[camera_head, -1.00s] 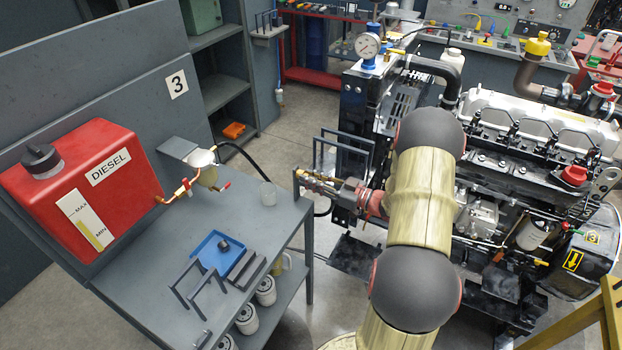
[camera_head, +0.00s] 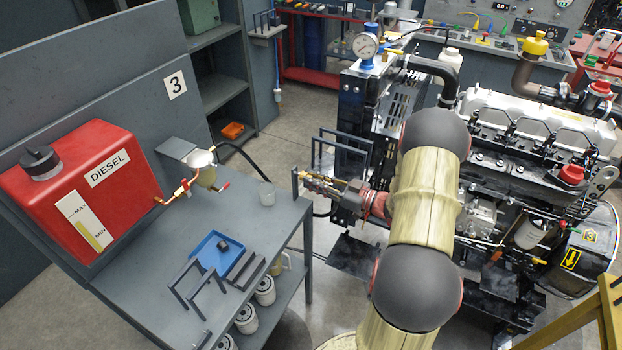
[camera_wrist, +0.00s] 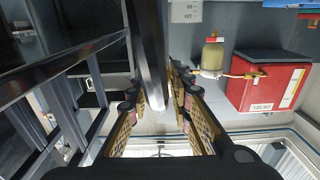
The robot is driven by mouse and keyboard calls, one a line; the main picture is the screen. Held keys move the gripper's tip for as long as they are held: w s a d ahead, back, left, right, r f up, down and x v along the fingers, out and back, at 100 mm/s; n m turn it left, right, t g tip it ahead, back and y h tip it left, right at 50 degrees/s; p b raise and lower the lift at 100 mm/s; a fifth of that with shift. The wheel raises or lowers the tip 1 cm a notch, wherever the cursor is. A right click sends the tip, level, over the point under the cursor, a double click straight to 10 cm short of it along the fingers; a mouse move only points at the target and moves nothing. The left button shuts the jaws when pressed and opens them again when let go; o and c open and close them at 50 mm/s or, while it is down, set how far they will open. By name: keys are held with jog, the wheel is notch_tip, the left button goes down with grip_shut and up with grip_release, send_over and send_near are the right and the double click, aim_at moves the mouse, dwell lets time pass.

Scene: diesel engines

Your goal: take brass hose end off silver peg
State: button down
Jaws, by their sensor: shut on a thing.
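My gripper (camera_head: 308,180) is at the right corner of the grey table, next to a short dark upright. In the wrist view its two fingers (camera_wrist: 155,88) stand either side of a long dark grey bar (camera_wrist: 148,45), whose near end is rounded and lighter. The fingers are shut on this bar, as far as I can see. I cannot make out the brass hose end or the silver peg for certain. The brassy colour at my gripper in the head view is on the fingers themselves. A black hose (camera_head: 240,153) runs from the fuel filter behind the table.
A red diesel tank (camera_head: 130,205) and fuel filter (camera_head: 203,168) stand at the left; the tank also shows in the wrist view (camera_wrist: 270,80). A blue tray (camera_head: 212,248) and grey loops lie on the table (camera_head: 150,275). The engine (camera_head: 500,190) stands right, behind my arm.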

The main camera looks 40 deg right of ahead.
jog(key=shift+p+v, duration=0.35)
jog(key=shift+v, duration=1.8)
